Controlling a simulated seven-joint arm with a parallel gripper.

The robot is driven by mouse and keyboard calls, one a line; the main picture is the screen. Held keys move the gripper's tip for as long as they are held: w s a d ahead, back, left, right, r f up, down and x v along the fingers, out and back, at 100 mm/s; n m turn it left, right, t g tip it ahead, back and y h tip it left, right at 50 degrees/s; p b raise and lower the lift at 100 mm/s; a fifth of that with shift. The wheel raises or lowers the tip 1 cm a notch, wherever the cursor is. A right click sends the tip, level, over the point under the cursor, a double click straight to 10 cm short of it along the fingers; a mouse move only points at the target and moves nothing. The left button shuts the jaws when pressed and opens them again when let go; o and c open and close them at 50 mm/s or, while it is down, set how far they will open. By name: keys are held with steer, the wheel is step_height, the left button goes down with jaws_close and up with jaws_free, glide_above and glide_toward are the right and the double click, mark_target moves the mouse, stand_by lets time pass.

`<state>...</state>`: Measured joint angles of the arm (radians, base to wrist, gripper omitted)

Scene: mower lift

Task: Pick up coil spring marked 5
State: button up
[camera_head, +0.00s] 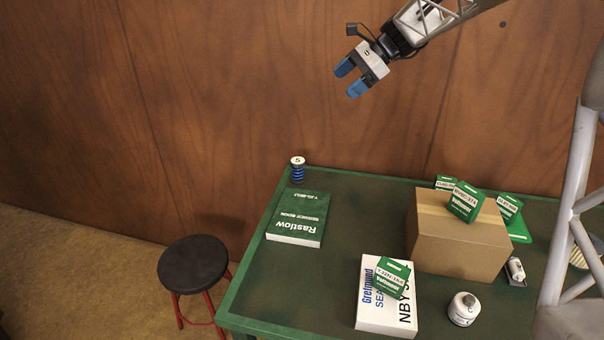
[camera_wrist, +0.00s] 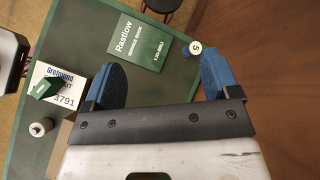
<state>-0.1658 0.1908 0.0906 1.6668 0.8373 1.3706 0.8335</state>
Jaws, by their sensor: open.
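The coil spring marked 5 (camera_head: 298,172) is blue with a white top bearing the number 5. It stands upright at the far left corner of the green table (camera_head: 345,184). My gripper (camera_head: 350,81) has blue fingers, is open and empty, and hangs in the air well above the table, up and to the right of the spring. In the wrist view my gripper (camera_wrist: 160,80) shows both fingers spread apart.
A stool (camera_head: 193,264) stands left.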

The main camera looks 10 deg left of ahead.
mark_target(298, 171)
steer(key=shift+w+a+f+m+g+y, duration=0.75)
steer(key=shift+w+a+f, duration=1.1)
steer(key=shift+w+a, duration=1.8)
steer(key=shift+w+a+f+m+g+y, duration=0.35)
steer(key=shift+w+a+f+m+y, duration=1.1)
steer(key=shift+w+a, duration=2.15)
steer(key=shift+n+h, duration=0.4)
steer(key=f, duration=1.1)
steer(key=w+d+f, duration=0.1)
steer(key=f, duration=2.2)
steer(key=shift+w+d, duration=0.2)
steer(key=shift+d, duration=0.1)
steer(key=shift+a+f, duration=0.1)
steer(key=shift+x, duration=2.35)
steer(key=shift+c, duration=0.3)
steer(key=c, duration=1.1)
